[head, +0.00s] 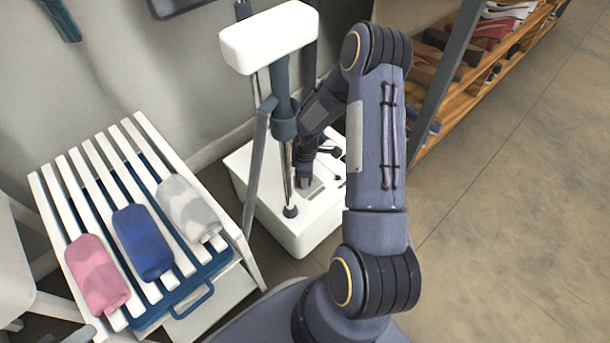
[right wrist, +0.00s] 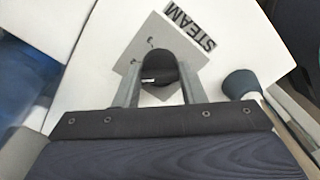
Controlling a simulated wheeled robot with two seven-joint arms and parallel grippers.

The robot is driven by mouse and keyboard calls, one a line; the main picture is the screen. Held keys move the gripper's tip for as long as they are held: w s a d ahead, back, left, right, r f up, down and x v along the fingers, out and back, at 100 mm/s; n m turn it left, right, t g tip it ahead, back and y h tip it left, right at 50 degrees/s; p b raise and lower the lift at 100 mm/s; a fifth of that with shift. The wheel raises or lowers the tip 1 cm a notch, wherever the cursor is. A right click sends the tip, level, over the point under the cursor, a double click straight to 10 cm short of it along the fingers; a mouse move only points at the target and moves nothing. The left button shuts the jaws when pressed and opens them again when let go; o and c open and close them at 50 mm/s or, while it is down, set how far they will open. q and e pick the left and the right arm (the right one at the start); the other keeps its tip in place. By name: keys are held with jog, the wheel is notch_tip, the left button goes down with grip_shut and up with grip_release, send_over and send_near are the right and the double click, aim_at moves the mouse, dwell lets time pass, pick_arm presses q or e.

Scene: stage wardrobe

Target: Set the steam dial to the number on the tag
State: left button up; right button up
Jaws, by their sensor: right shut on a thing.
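The white steamer base (head: 312,228) stands on the floor, with poles rising from it. My right gripper (head: 305,180) reaches down to its top face. In the right wrist view my right gripper (right wrist: 160,88) is shut on the dark, round-ended steam dial (right wrist: 158,68). The dial sits on a grey plate (right wrist: 137,48) beside the printed word STEAM (right wrist: 190,27). The fingers and knob hide part of the plate, and I cannot read the dial's setting. I see no tag with a readable number. My left gripper is not in view.
A white slatted rack (head: 130,133) at left holds a pink roll (head: 97,275), a blue roll (head: 143,242) and a grey-white roll (head: 188,208). A shelf (head: 455,95) with shoes stands at upper right. The floor (head: 510,200) at right is clear.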

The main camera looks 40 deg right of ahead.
jog(key=shift+m, duration=1.2)
jog(key=o, duration=1)
notch_tip(320, 180, up, 8)
jog(key=p, duration=0.3)
jog(key=shift+f, duration=0.1)
